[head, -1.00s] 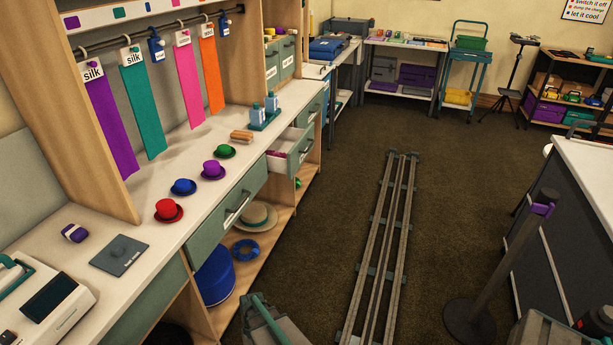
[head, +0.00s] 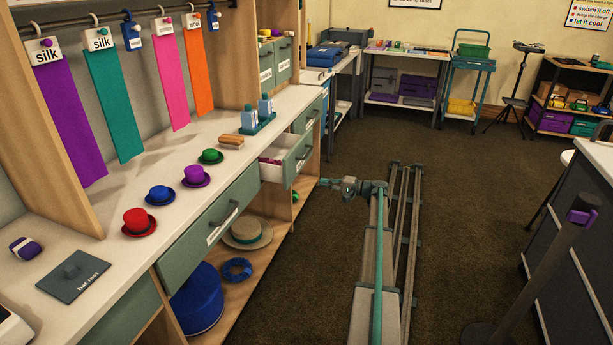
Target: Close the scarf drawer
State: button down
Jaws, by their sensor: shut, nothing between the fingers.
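One drawer (head: 298,160) stands pulled out of the counter, with a green front, a dark handle and a pale label that I cannot read. Magenta and pink cloth (head: 269,160) lies inside it. I take it for the scarf drawer. My gripper (head: 324,182) is shut and empty. It points left, a little right of and lower in the picture than the open drawer's front, apart from it as far as I can tell. My teal and grey arm reaches up to it from the bottom.
A shut drawer (head: 222,207) is nearer, with another (head: 307,116) farther back. On the white counter (head: 118,196) stand several small hats, a brush (head: 230,139) and a bottle tray (head: 260,123). Floor rails (head: 408,230) run beside my arm; a post (head: 560,250) stands right.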

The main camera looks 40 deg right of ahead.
jog(key=r, duration=0.1)
send_near(287, 174)
jog(key=x, duration=0.7)
jog(key=shift+a+r, duration=0.1)
jog(key=shift+a, duration=0.15)
jog(key=shift+d, duration=0.1)
